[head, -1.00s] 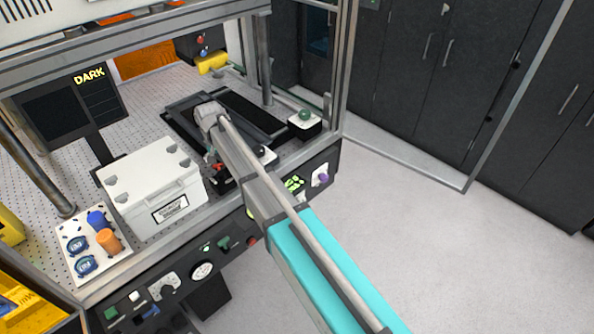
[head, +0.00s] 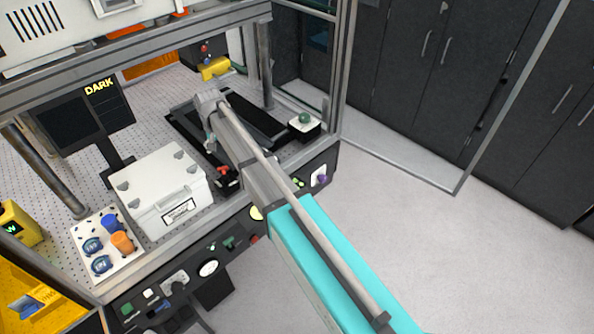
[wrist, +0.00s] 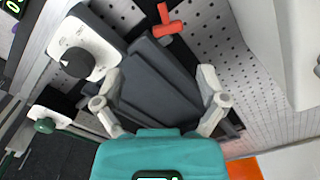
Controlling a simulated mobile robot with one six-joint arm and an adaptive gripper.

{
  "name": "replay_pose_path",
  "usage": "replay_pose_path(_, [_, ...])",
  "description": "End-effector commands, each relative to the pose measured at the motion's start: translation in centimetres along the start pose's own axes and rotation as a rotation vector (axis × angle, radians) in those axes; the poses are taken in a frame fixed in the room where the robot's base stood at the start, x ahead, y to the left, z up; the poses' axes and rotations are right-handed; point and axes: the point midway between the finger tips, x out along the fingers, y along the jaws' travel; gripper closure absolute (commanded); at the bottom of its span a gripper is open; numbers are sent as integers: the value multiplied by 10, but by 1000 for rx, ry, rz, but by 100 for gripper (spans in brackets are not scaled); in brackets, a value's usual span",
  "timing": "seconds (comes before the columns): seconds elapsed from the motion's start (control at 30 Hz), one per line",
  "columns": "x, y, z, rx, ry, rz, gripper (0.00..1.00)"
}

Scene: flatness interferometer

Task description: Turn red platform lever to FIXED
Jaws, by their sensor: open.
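The red lever (wrist: 168,22) shows at the top of the wrist view, by the edge of a dark grey block and the perforated table. In the head view it is a small red shape (head: 223,170) beside my arm, right of the white case. My gripper (wrist: 161,73) is open and empty, its two pale fingers spread over the dark grey ribbed block (wrist: 160,85). The lever lies beyond the fingertips and apart from them. In the head view my arm hides most of the gripper. I cannot read any FIXED marking.
A white plate with a black knob (wrist: 78,62) and a green button box (wrist: 45,125) lie left in the wrist view. The white case (head: 160,190) stands close left of the lever in the head view. Frame posts (head: 264,65) and a front control panel (head: 210,265) border the table.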

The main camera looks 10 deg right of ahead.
Motion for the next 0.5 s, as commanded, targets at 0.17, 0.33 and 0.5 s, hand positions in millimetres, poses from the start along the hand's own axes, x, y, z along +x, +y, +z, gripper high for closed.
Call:
replay_pose_path(0.17, [-19, 0, 0, 0, 0, 0, 9])
replay_pose_path(0.33, [-33, 0, 0, 0, 0, 0, 9])
replay_pose_path(0.5, [-46, 0, 0, 0, 0, 0, 9])
